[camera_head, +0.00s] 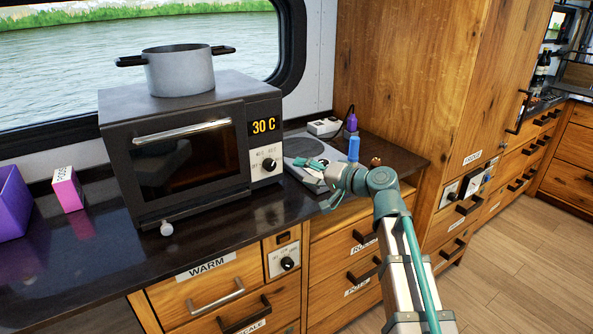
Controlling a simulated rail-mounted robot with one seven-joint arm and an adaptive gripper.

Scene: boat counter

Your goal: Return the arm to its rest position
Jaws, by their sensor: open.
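My arm comes up from the lower right, and its teal and white gripper (316,178) is over the right part of the dark counter (85,268), right of the oven. The gripper points left, with its fingers apart. I see nothing between them. A light grey flat device (300,148) with a round plate lies behind and partly under the gripper. A blue object (353,148) shows just behind my wrist, its lower part hidden by the arm.
A dark oven (175,110) reading "30 C" stands left of my gripper, with a grey pot (180,72) on top. A pink box (67,188) and a purple bin (12,205) stand far left. A tall wooden cabinet (400,75) rises at right. Floor (530,270) is clear.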

